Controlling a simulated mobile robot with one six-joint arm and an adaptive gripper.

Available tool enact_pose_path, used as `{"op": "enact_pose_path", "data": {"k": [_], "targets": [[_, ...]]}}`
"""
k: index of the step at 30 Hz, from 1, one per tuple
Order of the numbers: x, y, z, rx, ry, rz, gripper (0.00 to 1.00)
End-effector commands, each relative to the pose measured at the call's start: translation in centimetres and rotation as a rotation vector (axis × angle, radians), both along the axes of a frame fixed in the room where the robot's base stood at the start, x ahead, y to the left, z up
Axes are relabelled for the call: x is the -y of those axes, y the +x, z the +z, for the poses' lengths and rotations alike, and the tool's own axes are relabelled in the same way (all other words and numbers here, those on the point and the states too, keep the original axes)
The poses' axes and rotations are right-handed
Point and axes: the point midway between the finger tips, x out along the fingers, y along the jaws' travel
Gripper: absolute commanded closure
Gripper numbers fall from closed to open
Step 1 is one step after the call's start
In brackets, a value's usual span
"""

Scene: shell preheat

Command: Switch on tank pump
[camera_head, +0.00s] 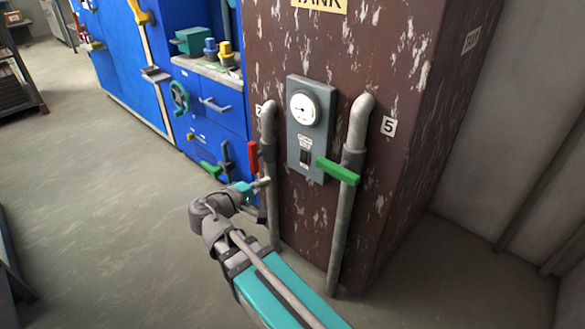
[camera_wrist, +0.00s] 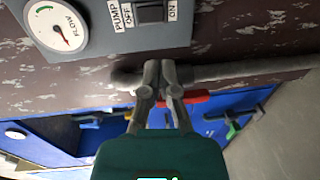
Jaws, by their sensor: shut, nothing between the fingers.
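The tank pump switch (camera_head: 304,157) is a dark rocker on a grey panel (camera_head: 325,110) fixed to the brown, paint-worn tank (camera_head: 390,60). A round dial sits above it. In the wrist view the switch (camera_wrist: 151,12) shows at the top edge, with PUMP and OFF lettering beside it, and the dial reads FLOW. My gripper (camera_head: 267,182) is left of the panel and a little lower than the switch. In the wrist view my gripper (camera_wrist: 161,66) has its fingertips together, empty, with a gap to the switch. Which side of the rocker is pressed is too small to tell.
A red handle (camera_head: 253,157) is on the left grey pipe (camera_head: 268,120), close to my gripper. A green handle (camera_head: 338,171) sticks out from the right pipe (camera_head: 347,220), beside the panel's lower right. Blue cabinets (camera_head: 215,110) stand behind left. Open floor (camera_head: 100,200) lies left.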

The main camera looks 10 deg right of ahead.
Motion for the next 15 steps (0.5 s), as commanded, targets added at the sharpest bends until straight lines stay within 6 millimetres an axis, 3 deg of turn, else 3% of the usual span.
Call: {"op": "enact_pose_path", "data": {"k": [15], "targets": [[2.4, 1.7, -0.4, 0.000, 0.001, -0.002, 1.00]]}}
